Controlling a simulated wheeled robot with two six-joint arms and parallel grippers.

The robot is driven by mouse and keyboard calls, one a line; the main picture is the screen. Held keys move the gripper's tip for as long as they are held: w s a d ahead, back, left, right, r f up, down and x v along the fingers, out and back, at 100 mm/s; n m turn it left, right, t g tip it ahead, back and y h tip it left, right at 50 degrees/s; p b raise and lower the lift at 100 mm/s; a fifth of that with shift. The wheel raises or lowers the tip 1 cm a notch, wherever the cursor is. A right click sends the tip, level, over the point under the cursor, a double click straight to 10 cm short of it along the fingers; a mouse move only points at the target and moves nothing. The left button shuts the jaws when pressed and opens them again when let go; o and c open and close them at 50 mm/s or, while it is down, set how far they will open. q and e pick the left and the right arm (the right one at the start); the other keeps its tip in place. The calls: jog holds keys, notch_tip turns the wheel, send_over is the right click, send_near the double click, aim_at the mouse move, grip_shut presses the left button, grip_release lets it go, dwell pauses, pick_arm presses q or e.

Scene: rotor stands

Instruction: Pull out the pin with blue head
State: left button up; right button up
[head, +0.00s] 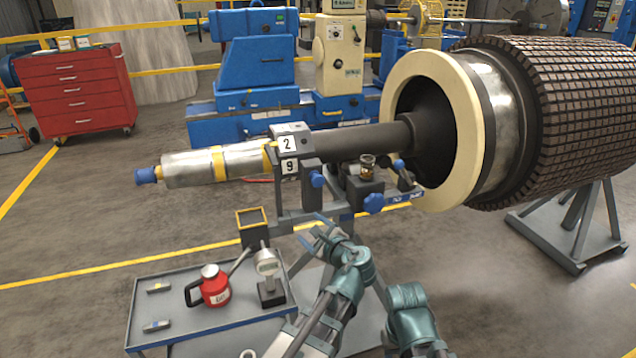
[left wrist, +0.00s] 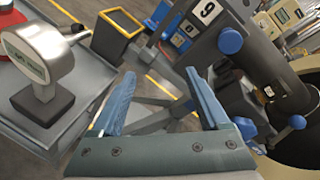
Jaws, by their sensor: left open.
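Several blue-headed parts sit on the rotor stand, and I cannot tell which one is the pin. One blue head (head: 317,179) is beside the number 9 plate; it also shows in the left wrist view (left wrist: 230,40). Another, larger blue head (head: 373,203) is lower right on the bracket, and a third (head: 398,163) is by the shaft. A blue cap (head: 146,175) is on the shaft's left end. My left gripper (head: 316,232) is open and empty, below and apart from the blue head by the 9 plate. Its open fingers (left wrist: 160,95) show in the left wrist view. My right gripper is not visible.
A grey cart (head: 200,330) at lower left holds a red can (head: 210,287) and a dial gauge (head: 267,263). A yellow-rimmed box (head: 251,220) is left of the gripper. The large rotor (head: 590,110) fills the right. Open floor lies at far left.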

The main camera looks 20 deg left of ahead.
aim_at(319, 182)
pick_arm(q)
jog(key=w+d+r+m+t, duration=0.3)
jog(key=d+r+m+t, duration=0.15)
jog(key=r+m, duration=0.2)
jog(key=shift+m, duration=0.35)
jog(key=x, duration=1.3)
jog(key=shift+w+f, duration=0.25)
jog(key=shift+f, duration=0.05)
jog(key=shift+d, duration=0.1)
grip_shut()
dwell(0.3)
